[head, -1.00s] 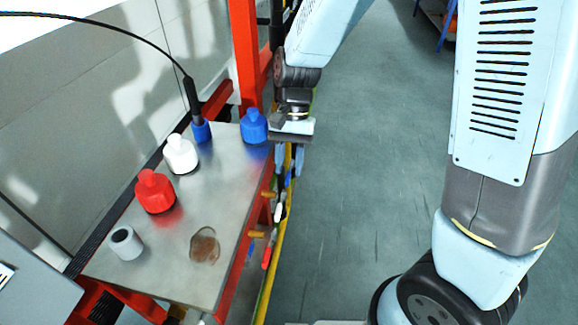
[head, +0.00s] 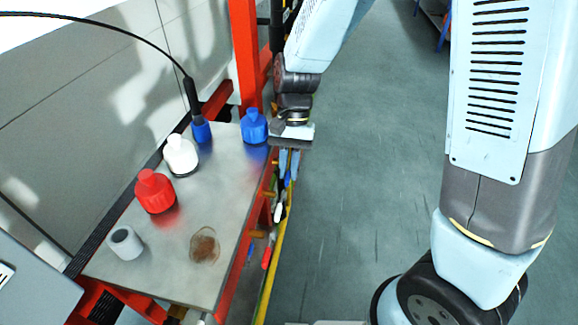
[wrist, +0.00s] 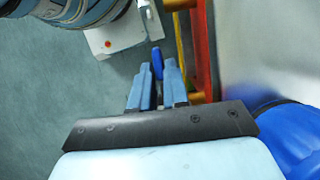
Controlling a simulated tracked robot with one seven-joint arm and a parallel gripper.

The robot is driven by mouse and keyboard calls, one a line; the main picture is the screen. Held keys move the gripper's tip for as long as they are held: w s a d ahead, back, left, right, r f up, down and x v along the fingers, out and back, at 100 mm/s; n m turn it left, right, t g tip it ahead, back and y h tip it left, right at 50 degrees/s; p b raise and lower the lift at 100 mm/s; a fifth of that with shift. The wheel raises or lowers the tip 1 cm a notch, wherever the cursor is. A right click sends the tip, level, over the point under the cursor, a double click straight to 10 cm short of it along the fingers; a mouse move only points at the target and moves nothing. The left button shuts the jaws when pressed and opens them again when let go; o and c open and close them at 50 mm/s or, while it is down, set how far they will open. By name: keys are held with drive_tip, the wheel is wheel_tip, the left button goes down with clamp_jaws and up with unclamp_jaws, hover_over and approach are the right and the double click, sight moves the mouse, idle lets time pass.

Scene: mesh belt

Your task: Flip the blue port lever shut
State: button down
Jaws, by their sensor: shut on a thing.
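The blue port lever (wrist: 158,62) shows in the wrist view as a narrow blue piece between my fingertips. My gripper (wrist: 159,75) is shut on it, one pale blue finger on each side. In the head view my gripper (head: 289,165) points down just off the right edge of the table, beside the yellow rail. There the blue lever (head: 288,178) shows only in part by the fingertips. A white lever (head: 278,212) and a red lever (head: 267,257) hang lower along the same rail.
On the metal table (head: 215,180) stand a blue bottle (head: 254,128) close to my gripper, a white bottle (head: 181,156), a red bottle (head: 155,192) and a grey cup (head: 125,243). A red post (head: 245,60) rises behind.

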drive_tip(key=shift+w+r+g, duration=0.1)
drive_tip(key=shift+w+g, duration=0.05)
drive_tip(key=shift+g, duration=0.55)
drive_tip(key=c, duration=1.2)
unclamp_jaws()
drive_tip(key=shift+r, duration=0.15)
drive_tip(key=v, duration=1.3)
drive_tip(key=shift+w+d, duration=0.15)
drive_tip(key=shift+w, duration=0.25)
drive_tip(key=shift+r, duration=0.15)
